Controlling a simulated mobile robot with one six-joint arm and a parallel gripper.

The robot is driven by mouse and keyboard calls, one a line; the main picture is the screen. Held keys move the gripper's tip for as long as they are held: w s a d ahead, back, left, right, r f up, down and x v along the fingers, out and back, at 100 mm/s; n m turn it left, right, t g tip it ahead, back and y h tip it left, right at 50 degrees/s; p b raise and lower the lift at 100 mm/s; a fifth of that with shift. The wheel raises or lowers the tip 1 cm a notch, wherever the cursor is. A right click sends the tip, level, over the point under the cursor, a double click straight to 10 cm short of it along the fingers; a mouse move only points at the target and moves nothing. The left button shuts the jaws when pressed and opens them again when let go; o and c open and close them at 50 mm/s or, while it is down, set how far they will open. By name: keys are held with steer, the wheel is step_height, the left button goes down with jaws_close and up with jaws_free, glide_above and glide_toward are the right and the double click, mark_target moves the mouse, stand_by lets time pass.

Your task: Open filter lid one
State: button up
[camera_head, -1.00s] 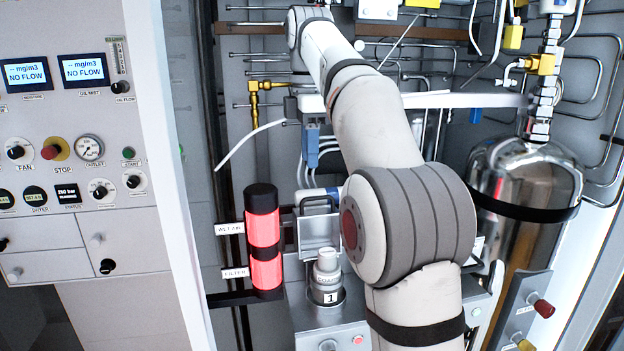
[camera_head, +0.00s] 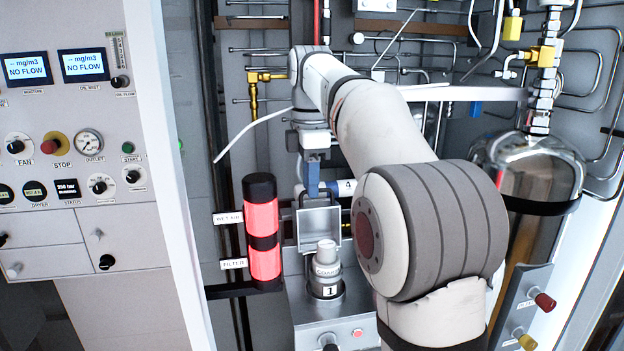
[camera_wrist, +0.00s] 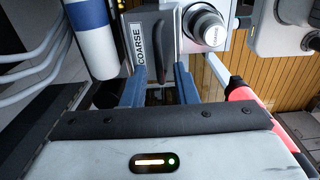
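The silver canister marked COARSE and 1 (camera_head: 326,268) stands upright on a grey housing, low in the middle of the head view. Behind it is a grey square box-like part (camera_head: 319,230). In the wrist view a dark handle (camera_wrist: 161,45) lies beside a COARSE label (camera_wrist: 139,42), with the round canister top (camera_wrist: 205,27) to its right. My gripper (camera_head: 312,178) points down above the square part. In the wrist view its blue fingers (camera_wrist: 160,88) are apart, near the end of the dark handle. Contact with the handle cannot be made out.
A red-lit column (camera_head: 263,228) stands left of the canister. A blue and white cylinder (camera_wrist: 92,38) lies close to the fingers in the wrist view. A steel tank (camera_head: 530,165) and pipes are at right. The control panel (camera_head: 65,130) is at left.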

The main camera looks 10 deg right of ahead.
jaws_close()
stand_by(0.4)
steer(key=shift+s+f+t+b, duration=0.15)
steer(key=shift+s+t+b, duration=0.15)
steer(key=shift+b, duration=0.4)
steer(key=shift+s+t+b, duration=0.6)
steer(key=shift+s+b, duration=0.45)
steer(key=shift+b, duration=0.05)
steer(key=shift+s+r+t+b, duration=0.3)
steer(key=shift+r+t+b, duration=0.1)
steer(key=shift+b, duration=0.1)
